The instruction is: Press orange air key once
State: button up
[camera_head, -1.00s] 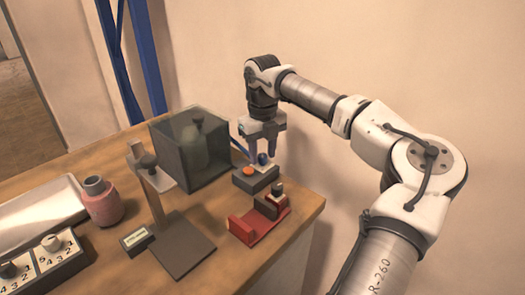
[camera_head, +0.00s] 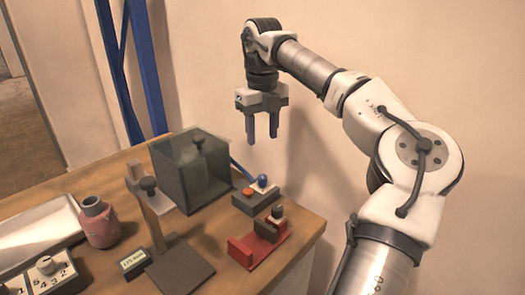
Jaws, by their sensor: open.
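The orange key (camera_head: 247,191) sits on the left part of a small dark box (camera_head: 256,201) near the right end of the wooden table. A blue round knob (camera_head: 262,181) stands on the same box, to the right of the orange key. My gripper (camera_head: 262,141) hangs above and behind the box, pointing down. The fingertips are clear of both the key and the knob.
A clear chamber (camera_head: 172,176) with a grey bottle inside stands left of the box. A red holder (camera_head: 246,254) lies in front. A stand (camera_head: 183,272), a pink bottle (camera_head: 99,225) and numbered dials (camera_head: 50,276) are further left.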

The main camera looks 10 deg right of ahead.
aim_at(248, 192)
jog(key=k, duration=1)
